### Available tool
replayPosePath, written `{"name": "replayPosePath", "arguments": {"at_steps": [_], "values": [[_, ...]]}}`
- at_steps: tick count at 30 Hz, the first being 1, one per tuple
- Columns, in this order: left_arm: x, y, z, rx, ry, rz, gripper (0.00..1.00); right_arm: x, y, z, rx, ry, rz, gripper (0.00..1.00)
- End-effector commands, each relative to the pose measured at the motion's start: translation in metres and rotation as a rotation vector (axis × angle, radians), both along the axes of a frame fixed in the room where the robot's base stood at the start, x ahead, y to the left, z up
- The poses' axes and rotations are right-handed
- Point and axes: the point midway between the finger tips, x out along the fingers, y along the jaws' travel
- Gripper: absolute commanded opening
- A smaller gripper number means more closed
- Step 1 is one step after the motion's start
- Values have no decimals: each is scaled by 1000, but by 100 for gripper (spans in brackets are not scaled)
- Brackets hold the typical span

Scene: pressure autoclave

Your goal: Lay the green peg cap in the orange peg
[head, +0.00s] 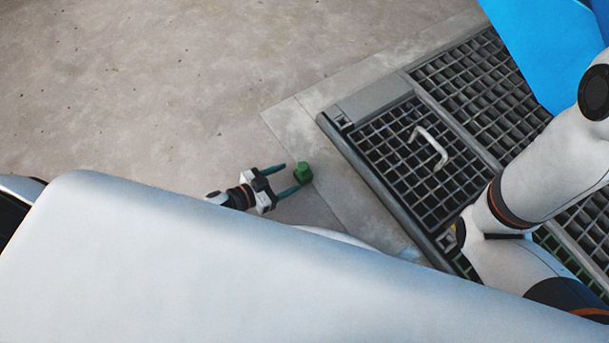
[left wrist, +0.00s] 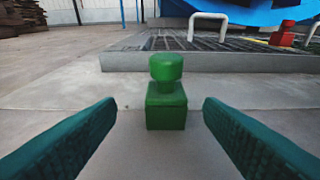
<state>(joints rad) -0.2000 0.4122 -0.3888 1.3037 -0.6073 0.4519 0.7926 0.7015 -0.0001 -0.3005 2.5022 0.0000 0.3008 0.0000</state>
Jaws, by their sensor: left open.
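The green peg cap (head: 303,172) stands upright on the concrete floor, just left of the grating's frame. In the left wrist view it is a green block with a rounded knob on top (left wrist: 166,95). My left gripper (head: 289,178) is open, its two teal fingers pointing at the cap. In the left wrist view the fingers (left wrist: 160,130) lie left and right of the cap, with a gap on each side. I cannot make out an orange peg in either view. My right arm shows at the right, but its gripper is out of view.
A metal grating (head: 395,150) with a white handle (head: 428,148) lies right of the cap, raised behind a curb in the left wrist view. A red knobbed block (left wrist: 285,34) stands at its far right. A blue surface (head: 550,45) is beyond. Floor to the left is clear.

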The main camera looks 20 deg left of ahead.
Motion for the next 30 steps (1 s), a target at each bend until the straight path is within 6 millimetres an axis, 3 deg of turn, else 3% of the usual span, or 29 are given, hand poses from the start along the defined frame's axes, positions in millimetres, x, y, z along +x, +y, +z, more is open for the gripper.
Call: {"name": "replayPosePath", "arguments": {"at_steps": [1, 9, 18, 29, 30], "values": [[8, -6, -8, 0, -4, -1, 62, 0, 0, -12, 0, 1, 0, 36], [24, -20, -12, -1, -1, 0, 62, 1, 0, -24, -1, 3, -1, 36], [50, -47, -26, -1, -3, 1, 62, 1, 0, -60, -1, 3, -1, 36], [57, -53, -25, 0, 0, 2, 62, 1, 0, -62, -1, 3, -1, 36], [57, -53, -25, 0, 0, 2, 55, 1, 0, -62, -1, 3, -1, 36]]}}
